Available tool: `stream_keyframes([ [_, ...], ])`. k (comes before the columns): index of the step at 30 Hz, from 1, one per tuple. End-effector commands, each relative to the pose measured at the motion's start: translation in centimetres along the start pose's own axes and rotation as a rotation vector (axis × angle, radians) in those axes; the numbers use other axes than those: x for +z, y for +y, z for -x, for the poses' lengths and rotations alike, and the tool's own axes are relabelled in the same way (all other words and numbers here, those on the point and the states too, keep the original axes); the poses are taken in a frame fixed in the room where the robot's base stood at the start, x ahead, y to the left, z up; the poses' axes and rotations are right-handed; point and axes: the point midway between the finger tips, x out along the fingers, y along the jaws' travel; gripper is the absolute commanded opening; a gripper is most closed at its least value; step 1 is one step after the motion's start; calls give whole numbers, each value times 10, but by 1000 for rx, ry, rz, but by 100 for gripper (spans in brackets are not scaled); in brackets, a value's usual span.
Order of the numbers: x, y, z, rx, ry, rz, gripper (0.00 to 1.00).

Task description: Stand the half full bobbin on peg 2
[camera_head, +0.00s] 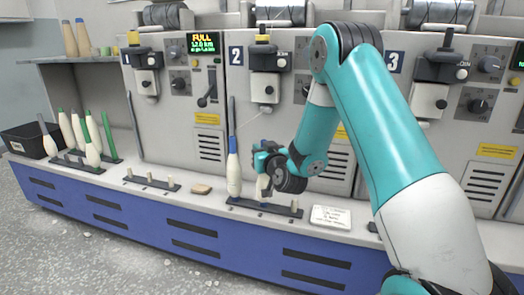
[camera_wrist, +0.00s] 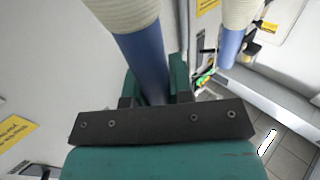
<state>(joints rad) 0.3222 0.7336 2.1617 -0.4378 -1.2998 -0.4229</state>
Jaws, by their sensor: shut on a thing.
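My gripper (camera_head: 264,160) is shut on the blue tube of a bobbin with cream yarn (camera_head: 263,187). The held bobbin shows in the wrist view as a blue tube (camera_wrist: 146,62) between the fingers, with yarn at the top edge. In the head view it hangs upright over the middle of the dark peg rack (camera_head: 240,202) before unit 2. Its lower end is close to the rack; I cannot tell whether it is seated on a peg. My gripper hides its upper part. Another blue-tubed bobbin (camera_head: 234,172) stands just left on the same rack, also seen at right in the wrist view (camera_wrist: 231,46).
A bare peg (camera_head: 294,206) is at the rack's right end. A white card (camera_head: 330,217) lies to the right, a tan block (camera_head: 201,189) to the left. Another rack (camera_head: 152,182) has bare pegs. Several green-tipped bobbins and a black bin (camera_head: 24,141) stand far left.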

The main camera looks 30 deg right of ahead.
Motion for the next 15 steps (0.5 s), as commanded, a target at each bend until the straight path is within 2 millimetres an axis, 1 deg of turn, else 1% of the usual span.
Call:
stream_keyframes([
  [1,2,0,0,0,1,0,0],
  [2,0,0,0,0,1,0,28],
  [3,0,0,0,0,0,0,32],
  [11,1,0,0,0,0,0,32],
  [15,4,0,7,0,1,0,32],
])
